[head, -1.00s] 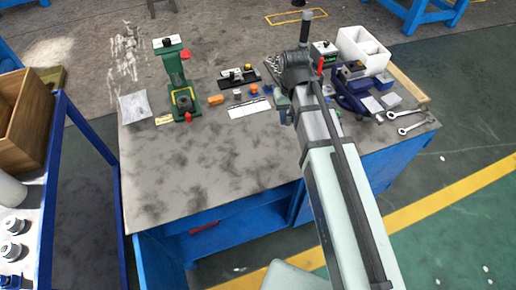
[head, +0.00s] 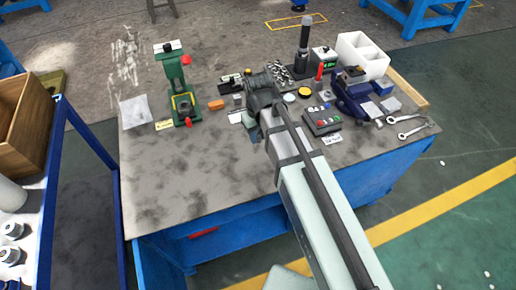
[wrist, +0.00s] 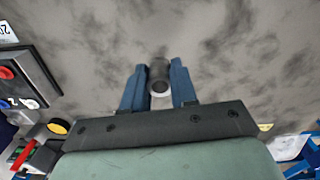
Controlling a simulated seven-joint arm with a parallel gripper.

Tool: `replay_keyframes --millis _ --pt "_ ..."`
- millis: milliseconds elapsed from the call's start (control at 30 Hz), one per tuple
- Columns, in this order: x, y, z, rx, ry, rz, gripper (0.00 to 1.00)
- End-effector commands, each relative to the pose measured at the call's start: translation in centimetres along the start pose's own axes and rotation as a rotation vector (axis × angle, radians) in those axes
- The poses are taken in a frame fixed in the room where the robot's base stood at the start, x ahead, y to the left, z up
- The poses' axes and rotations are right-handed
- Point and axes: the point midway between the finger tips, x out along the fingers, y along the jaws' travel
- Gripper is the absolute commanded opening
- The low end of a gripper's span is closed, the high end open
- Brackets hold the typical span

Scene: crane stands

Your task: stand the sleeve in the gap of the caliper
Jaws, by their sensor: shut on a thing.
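In the wrist view my gripper (wrist: 160,84) has its two blue fingers shut on the sleeve (wrist: 159,72), a short dark cylinder with a pale round end. The sleeve is above the bare worktop, and its gap from the worktop cannot be judged. In the head view my gripper (head: 255,138) is over the middle of the bench, and my wrist hides the sleeve. A low black fixture (head: 228,86), partly covered by my wrist, stands behind it; I cannot tell whether this is the caliper. No caliper gap shows clearly.
A green press (head: 178,88) stands at the back left beside an orange block (head: 216,105). A button box (head: 322,121), a blue vise (head: 352,92), a white bin (head: 363,54) and wrenches (head: 408,125) are to the right. The front left of the worktop (head: 190,185) is clear.

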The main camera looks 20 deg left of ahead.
Motion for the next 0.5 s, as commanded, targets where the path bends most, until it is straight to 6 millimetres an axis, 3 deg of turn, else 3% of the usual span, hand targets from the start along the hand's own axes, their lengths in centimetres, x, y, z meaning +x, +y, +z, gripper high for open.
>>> replay_keyframes --millis 200,500 --pt "2.9 0.0 0.1 0.001 -0.002 0.000 0.00" --pt "4.7 0.0 0.1 0.002 -0.002 0.000 0.00"
